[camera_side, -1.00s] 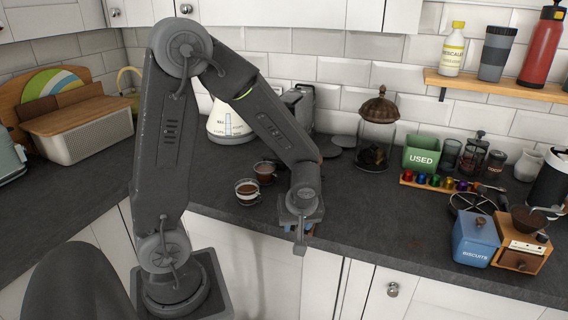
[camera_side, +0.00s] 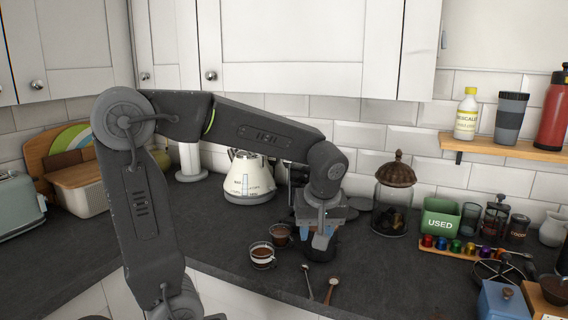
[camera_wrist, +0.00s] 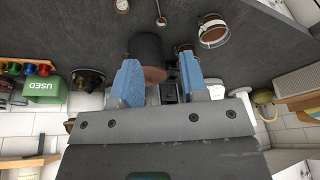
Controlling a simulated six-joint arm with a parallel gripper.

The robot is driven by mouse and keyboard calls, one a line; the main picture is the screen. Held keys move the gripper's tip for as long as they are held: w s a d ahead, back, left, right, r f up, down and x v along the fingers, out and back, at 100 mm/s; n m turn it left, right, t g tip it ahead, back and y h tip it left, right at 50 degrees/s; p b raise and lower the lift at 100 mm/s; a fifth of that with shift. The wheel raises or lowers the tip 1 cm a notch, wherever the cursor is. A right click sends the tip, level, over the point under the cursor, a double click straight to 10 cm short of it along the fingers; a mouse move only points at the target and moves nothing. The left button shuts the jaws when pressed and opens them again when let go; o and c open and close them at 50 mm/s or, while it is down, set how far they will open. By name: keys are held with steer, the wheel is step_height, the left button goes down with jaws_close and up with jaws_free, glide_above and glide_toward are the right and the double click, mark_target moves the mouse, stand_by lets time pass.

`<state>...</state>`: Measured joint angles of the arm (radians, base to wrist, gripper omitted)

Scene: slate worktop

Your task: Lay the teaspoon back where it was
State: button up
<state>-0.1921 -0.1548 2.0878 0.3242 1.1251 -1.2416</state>
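Two spoons lie apart on the slate worktop near its front edge. The left spoon (camera_side: 308,283) has a pale bowl and a thin handle; it also shows in the wrist view (camera_wrist: 160,14). I cannot tell which is the task's teaspoon. My gripper (camera_side: 318,236) is behind both spoons and touches neither. In the wrist view its blue fingers (camera_wrist: 159,68) are apart, and a dark cylinder with a brown end (camera_wrist: 146,47) shows beyond and between them.
Two coffee cups, a front one (camera_side: 262,256) and a rear one (camera_side: 280,234), stand left of my gripper. A kettle (camera_side: 248,177) and a lidded glass jar (camera_side: 393,204) stand behind. A green USED box (camera_side: 440,219) and coffee pods stand right. Worktop right of the spoons is clear.

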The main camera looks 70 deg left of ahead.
step_height(320, 180, up, 10)
steer(key=h, duration=0.2)
steer(key=s+a+m+g, duration=0.1)
steer(key=a+m+g, duration=0.6)
steer(key=a+m, duration=0.8)
steer(key=s+d+f+t, duration=0.2)
steer(key=d+t, duration=0.2)
steer(key=d, duration=0.4)
steer(key=s+d+f+t+h, duration=0.1)
steer(key=s+d+f+t, duration=0.2)
steer(key=d, duration=0.6)
steer(key=s+d+f+t, duration=0.3)
steer(key=d+t, duration=0.2)
steer(key=d, duration=0.4)
steer(key=shift+h, duration=0.3)
steer(key=shift+f, duration=0.1)
